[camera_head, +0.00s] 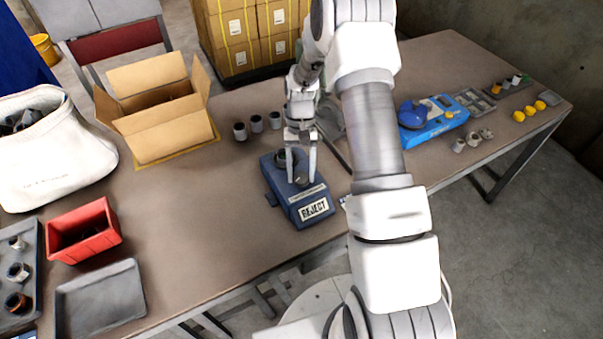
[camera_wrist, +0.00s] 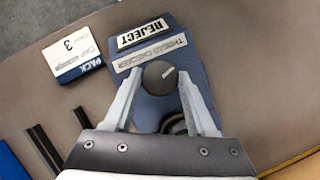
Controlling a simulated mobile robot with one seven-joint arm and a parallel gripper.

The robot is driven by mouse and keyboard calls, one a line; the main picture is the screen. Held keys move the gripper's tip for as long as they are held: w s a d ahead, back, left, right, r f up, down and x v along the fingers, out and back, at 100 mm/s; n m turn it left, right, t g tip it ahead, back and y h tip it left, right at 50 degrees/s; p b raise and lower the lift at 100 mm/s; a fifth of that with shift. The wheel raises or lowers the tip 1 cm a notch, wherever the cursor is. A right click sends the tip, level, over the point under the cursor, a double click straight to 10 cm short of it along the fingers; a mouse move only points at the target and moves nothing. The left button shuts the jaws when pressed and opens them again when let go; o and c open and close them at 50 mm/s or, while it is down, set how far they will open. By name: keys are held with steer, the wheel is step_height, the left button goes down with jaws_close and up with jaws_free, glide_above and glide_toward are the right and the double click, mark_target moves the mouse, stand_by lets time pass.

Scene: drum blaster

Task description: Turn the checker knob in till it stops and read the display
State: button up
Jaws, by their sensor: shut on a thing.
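The blue thread checker (camera_head: 283,200) stands on the table near the middle, in front of my arm. Its white display plate (camera_head: 314,209) reads REJECT; it also shows upside down in the wrist view (camera_wrist: 142,33). The dark round knob (camera_wrist: 160,77) has a pale pointer line, tilted in the wrist view. My gripper (camera_head: 301,178) reaches down from above with one finger on each side of the knob, shut on it. In the wrist view, a dark round part of the checker (camera_wrist: 174,124) is partly hidden behind my gripper.
An open cardboard box (camera_head: 160,128) is at the left, with a red bin (camera_head: 112,237) and grey tray (camera_head: 135,295) nearer. A bright blue device (camera_head: 432,130) is at the right.

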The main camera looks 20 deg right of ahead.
steer(key=shift+n, duration=0.4)
steer(key=o, duration=1.4)
steer(key=shift+c, duration=0.2)
steer(key=v, duration=1.7)
steer(key=shift+a+r, duration=0.2)
steer(key=shift+r, duration=0.05)
